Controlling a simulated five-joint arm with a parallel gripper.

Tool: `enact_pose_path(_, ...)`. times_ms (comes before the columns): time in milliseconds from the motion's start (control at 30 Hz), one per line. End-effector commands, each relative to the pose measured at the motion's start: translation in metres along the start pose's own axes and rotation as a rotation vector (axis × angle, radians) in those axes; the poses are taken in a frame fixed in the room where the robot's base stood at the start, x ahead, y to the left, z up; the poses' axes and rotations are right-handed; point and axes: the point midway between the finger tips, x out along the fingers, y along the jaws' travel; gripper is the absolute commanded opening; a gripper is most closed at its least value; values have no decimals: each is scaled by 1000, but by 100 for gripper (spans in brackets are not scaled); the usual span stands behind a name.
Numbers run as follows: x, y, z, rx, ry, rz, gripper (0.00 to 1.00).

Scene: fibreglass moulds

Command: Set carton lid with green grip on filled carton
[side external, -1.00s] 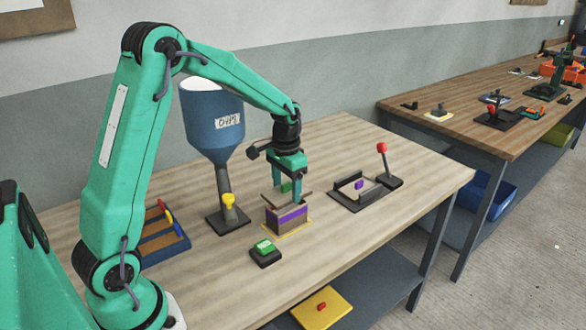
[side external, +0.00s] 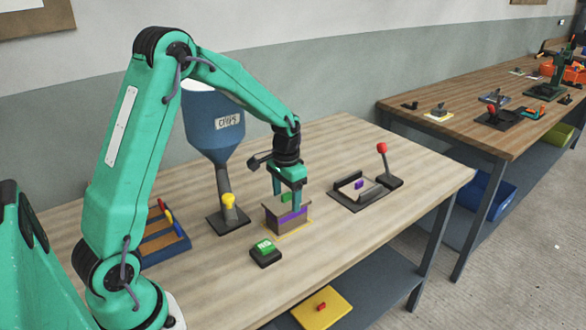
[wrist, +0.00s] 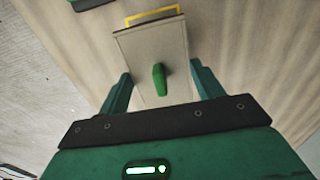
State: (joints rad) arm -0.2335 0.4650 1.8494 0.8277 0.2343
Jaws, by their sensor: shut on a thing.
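The carton (side external: 284,220) is brown with a purple band and stands upright on a yellow outline on the table. The flat carton lid (wrist: 140,50) lies level at its top. Its green grip (side external: 286,197) stands up in the middle and also shows in the wrist view (wrist: 159,78). My gripper (side external: 287,197) points down over the carton, its fingers spread wide on either side of the grip and shut on the lid. In the wrist view my fingers (wrist: 160,82) stand apart from the grip. The carton's inside is hidden.
A blue hopper (side external: 212,125) with a yellow knob stands behind left. A green button (side external: 265,246) sits in front on a black base. A blue tray (side external: 165,242) is at left. Table right of these is bare.

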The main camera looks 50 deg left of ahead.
Motion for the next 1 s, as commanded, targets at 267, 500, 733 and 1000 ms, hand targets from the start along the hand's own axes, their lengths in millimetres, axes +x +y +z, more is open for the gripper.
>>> enact_pose_path(267, 2, 0, 0, 0, 0, 0, 45)
enact_pose_path(500, 4, 0, 0, 0, 0, 0, 45)
enact_pose_path(733, 5, 0, 0, 0, 1, 0, 92)
enact_pose_path(1000, 4, 0, 0, 0, 0, 0, 92)
